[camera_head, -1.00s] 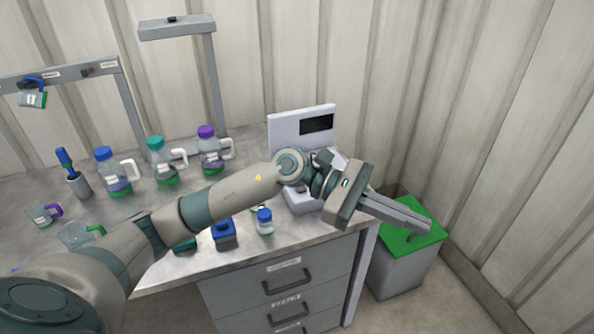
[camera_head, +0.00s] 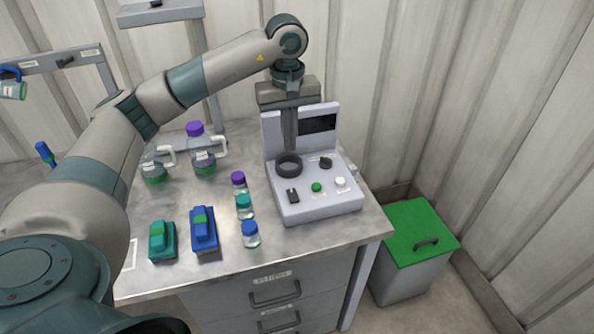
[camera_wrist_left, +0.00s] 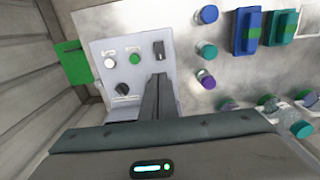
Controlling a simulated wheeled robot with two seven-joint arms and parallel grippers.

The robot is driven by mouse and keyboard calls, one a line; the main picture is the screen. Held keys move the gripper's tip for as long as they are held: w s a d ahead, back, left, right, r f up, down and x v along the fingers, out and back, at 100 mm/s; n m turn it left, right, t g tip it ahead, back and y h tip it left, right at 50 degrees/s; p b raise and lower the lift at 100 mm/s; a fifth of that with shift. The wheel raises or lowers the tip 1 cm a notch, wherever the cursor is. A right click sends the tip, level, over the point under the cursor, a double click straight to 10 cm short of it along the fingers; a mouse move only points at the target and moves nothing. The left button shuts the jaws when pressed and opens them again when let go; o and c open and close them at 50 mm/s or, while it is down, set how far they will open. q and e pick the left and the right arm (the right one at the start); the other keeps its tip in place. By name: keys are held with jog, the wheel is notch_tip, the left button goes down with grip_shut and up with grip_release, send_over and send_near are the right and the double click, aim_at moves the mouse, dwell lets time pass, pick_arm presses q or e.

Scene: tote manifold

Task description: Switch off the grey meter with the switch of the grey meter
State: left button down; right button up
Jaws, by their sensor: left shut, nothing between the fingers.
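The grey meter (camera_head: 318,206) stands on the bench, with a dark screen (camera_head: 318,124) on its upright back panel. Its small black switch (camera_head: 293,196) is at the front left of the sloped face; it also shows in the left wrist view (camera_wrist_left: 159,50). I cannot tell the switch's position. My left gripper (camera_head: 290,148) is shut and empty, pointing down just above the dark ring (camera_head: 289,171) behind the switch. Its fingertips (camera_wrist_left: 161,77) show close to the switch in the left wrist view, apart from it. My right gripper is not in view.
The meter also carries a green button (camera_head: 316,187), a white button (camera_head: 340,182) and a black knob (camera_head: 326,163). Several small capped vials, including a blue-capped one (camera_head: 250,234), stand left of it. A green-lidded bin (camera_head: 420,232) is on the floor at right.

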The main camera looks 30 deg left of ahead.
aim_at(288, 189)
pick_arm(q)
jog(key=f+p, duration=0.2)
jog(key=f, duration=0.2)
jog(key=f+p, duration=0.2)
jog(key=f, duration=0.2)
jog(key=f+p, duration=0.2)
jog(key=f, duration=0.3)
jog(key=shift+s+a, duration=0.1)
jog(key=shift+a, duration=0.2)
jog(key=shift+f+p, duration=0.3)
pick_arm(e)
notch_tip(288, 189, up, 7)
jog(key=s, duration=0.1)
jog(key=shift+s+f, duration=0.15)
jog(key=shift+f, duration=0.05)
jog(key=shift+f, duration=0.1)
